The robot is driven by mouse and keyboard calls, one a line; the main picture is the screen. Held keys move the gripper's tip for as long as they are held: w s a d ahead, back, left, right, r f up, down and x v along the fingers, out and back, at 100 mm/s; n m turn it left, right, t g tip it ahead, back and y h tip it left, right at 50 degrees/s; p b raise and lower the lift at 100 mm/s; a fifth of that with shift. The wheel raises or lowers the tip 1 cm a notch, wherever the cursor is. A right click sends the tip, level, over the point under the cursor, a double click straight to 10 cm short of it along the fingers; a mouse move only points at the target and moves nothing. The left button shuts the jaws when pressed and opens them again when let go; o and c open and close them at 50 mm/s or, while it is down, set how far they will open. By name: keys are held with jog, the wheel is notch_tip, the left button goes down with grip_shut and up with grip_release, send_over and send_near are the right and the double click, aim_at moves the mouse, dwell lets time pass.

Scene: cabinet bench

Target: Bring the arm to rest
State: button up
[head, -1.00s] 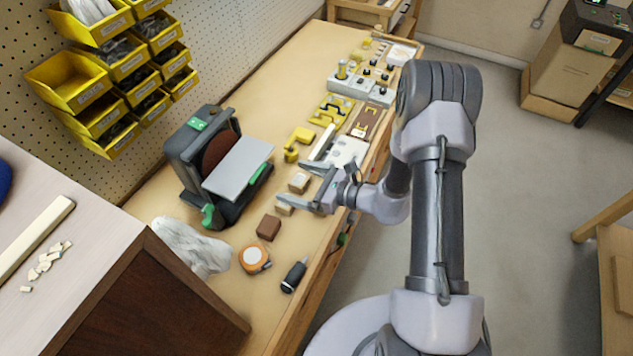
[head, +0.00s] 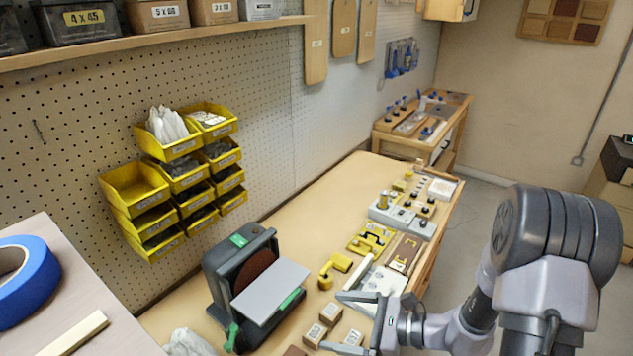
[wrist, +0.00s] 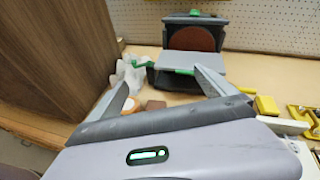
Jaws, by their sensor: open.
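My gripper (head: 340,322) is open over the right part of the bench, its two fingers spread and pointing left. In the wrist view the open gripper (wrist: 165,75) shows nothing held between the fingers. Small wooden blocks (head: 330,314) lie on the bench close to the fingers; whether any finger touches one, I cannot tell. My arm reaches in from the lower right of the head view.
A disc sander (head: 270,290) stands left of the gripper. A yellow clamp-like piece (head: 334,269), a yellow fixture (head: 371,239) and a grey knob block (head: 402,217) lie beyond it. Yellow bins (head: 137,188) hang on the pegboard. Open floor lies right of the bench.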

jog(key=s+a+r+n+g+h+b, duration=0.3)
jog(key=s+a+r+n+g, duration=0.25)
jog(key=s+n, duration=0.25)
jog(key=s+d+r+n+t+h+b, duration=0.4)
jog(key=s+d+n+h, duration=0.3)
jog(key=s, duration=0.3)
jog(key=shift+d+r+n+t+h, duration=0.4)
jog(key=shift+r+n+t+h, duration=0.2)
jog(key=shift+r+n+t, duration=0.15)
jog(key=shift+s, duration=0.1)
